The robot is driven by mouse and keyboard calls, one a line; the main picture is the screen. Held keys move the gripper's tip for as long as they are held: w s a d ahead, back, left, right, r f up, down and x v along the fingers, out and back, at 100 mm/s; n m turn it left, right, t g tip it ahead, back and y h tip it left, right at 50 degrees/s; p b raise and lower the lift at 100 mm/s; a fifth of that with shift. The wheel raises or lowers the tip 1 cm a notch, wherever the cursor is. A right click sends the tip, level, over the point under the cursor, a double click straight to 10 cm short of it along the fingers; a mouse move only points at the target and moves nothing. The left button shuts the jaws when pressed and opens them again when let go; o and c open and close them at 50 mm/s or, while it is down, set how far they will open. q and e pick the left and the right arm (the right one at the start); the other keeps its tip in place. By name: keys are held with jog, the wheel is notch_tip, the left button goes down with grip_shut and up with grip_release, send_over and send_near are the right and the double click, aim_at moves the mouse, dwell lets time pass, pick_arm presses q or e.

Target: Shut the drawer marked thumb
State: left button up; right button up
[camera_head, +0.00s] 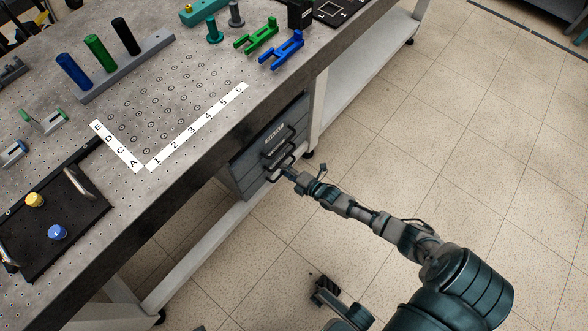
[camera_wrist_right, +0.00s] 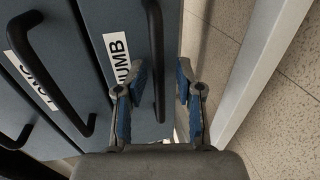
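The drawer unit (camera_head: 245,170) hangs under the workbench, with a stack of grey-blue drawers and black bar handles. In the right wrist view, the drawer front nearest my gripper carries a white label (camera_wrist_right: 119,58); "UMB" is readable and its start is covered by my finger. Its black handle (camera_wrist_right: 157,40) runs between the two fingers of my right gripper (camera_wrist_right: 160,75). The fingers are apart, one on each side of the handle, not closed on it. In the head view my right gripper (camera_head: 288,173) is at the lowest visible handle. How far this drawer stands out is unclear.
Another labelled drawer (camera_wrist_right: 40,75) with its own handle lies beside it in the wrist view. A pale bench leg (camera_wrist_right: 245,75) stands close to the right finger. The bench top (camera_head: 200,140) is above, bearing pegs and a tray. Tiled floor (camera_head: 440,130) is clear at right.

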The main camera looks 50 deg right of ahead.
jog(key=a+v, duration=0.1)
jog(key=v, duration=1)
jog(key=shift+d, duration=0.45)
jog(key=shift+s, duration=0.1)
